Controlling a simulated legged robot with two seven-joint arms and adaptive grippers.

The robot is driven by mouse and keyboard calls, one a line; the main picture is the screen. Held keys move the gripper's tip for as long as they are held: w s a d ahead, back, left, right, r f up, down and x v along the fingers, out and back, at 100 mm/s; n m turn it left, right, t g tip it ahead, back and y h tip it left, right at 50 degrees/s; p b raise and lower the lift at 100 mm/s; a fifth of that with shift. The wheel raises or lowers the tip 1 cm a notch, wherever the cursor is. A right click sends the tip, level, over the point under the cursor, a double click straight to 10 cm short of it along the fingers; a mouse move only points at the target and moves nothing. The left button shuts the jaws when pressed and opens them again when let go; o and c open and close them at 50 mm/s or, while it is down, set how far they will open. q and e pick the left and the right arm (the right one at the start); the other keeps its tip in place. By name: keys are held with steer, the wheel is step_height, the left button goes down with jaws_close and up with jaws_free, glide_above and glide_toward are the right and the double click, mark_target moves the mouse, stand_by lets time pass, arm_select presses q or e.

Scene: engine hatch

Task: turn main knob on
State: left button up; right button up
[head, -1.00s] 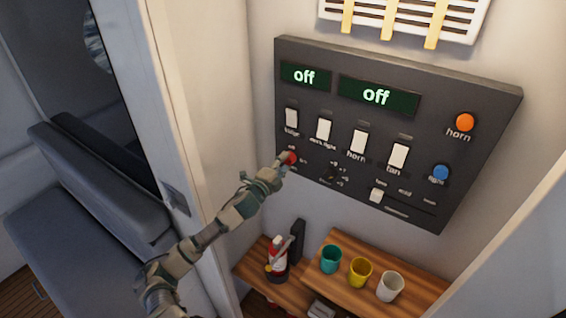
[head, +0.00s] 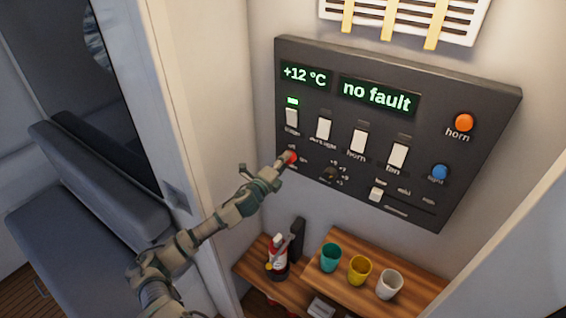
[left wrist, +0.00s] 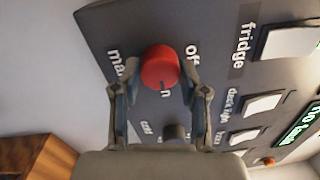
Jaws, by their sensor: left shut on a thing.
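The main knob is red and round and sits at the lower left of the dark control panel (head: 440,120). In the left wrist view the main knob (left wrist: 160,67) is between the two fingers of my left gripper (left wrist: 158,82), which is shut on it. The dark mark on the knob points toward the "on" label, which is partly hidden. In the head view the left gripper (head: 283,163) touches the knob (head: 291,157) from the left. The left panel display (head: 305,75) reads "+12 °C" and the right display (head: 378,95) reads "no fault". My right gripper is not in view.
White rocker switches, an orange horn button (head: 464,122), a blue light button (head: 440,172) and a slider (head: 376,194) share the panel. Below, a wooden shelf (head: 425,285) holds teal, yellow and white cups.

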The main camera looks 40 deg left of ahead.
arm_select(q)
steer(key=shift+d+f, duration=0.15)
steer(key=shift+f, duration=0.3)
steer(key=o, duration=1)
steer(key=shift+c, duration=0.2)
steer(key=shift+o, duration=0.9)
steer(key=shift+r, duration=0.2)
steer(key=s+d, duration=0.1)
steer(key=s, duration=1)
steer(key=shift+s+d+f, duration=0.2)
steer(key=shift+s+f, duration=0.1)
steer(key=shift+s, duration=0.1)
steer(key=shift+a, duration=0.1)
